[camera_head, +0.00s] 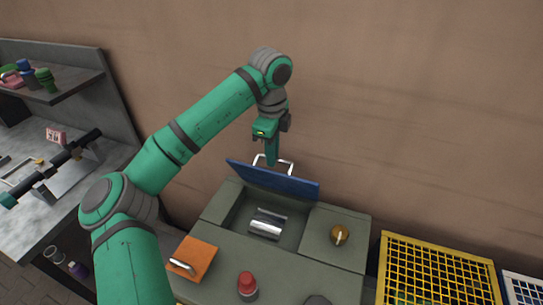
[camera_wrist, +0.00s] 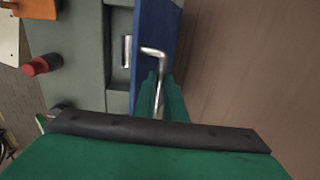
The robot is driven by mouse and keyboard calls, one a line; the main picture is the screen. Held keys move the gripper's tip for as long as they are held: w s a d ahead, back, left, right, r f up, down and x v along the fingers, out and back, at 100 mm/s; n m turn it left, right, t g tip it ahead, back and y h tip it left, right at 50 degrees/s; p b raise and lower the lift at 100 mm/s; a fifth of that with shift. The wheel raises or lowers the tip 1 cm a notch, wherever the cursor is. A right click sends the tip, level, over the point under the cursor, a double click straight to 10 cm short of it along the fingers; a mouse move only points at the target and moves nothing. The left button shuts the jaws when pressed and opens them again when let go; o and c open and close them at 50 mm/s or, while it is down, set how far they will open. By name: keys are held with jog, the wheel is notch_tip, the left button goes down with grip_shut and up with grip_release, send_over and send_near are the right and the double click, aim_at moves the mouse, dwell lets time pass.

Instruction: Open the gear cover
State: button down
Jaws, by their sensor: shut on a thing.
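The gear cover is a blue panel (camera_head: 272,181) with a pale bar handle (camera_head: 287,165). It stands raised and tilted at the back edge of an opening in the grey-green housing (camera_head: 330,225). A silvery cylindrical part (camera_head: 268,224) shows inside the opening. My gripper (camera_head: 272,160) reaches down to the handle from above and is shut on it. In the wrist view the green fingers (camera_wrist: 161,98) are around the handle (camera_wrist: 154,54), beside the blue cover (camera_wrist: 150,28). Part of the handle is hidden by the fingers.
An orange panel with a handle (camera_head: 195,258), a red knob (camera_head: 247,284) and a brass-coloured knob (camera_head: 340,234) sit on the housing. A yellow mesh crate (camera_head: 435,275) stands at the right. A grey workbench (camera_head: 30,220) is at the left. The brown wall (camera_head: 420,110) is behind.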

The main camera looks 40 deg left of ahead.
jog(key=shift+f, duration=0.3)
jog(key=c, duration=1.8)
grip_release()
jog(key=shift+r, duration=0.1)
jog(key=r, duration=1)
jog(key=shift+s+r, duration=0.25)
jog(key=shift+r, duration=0.15)
jog(key=shift+d, duration=0.1)
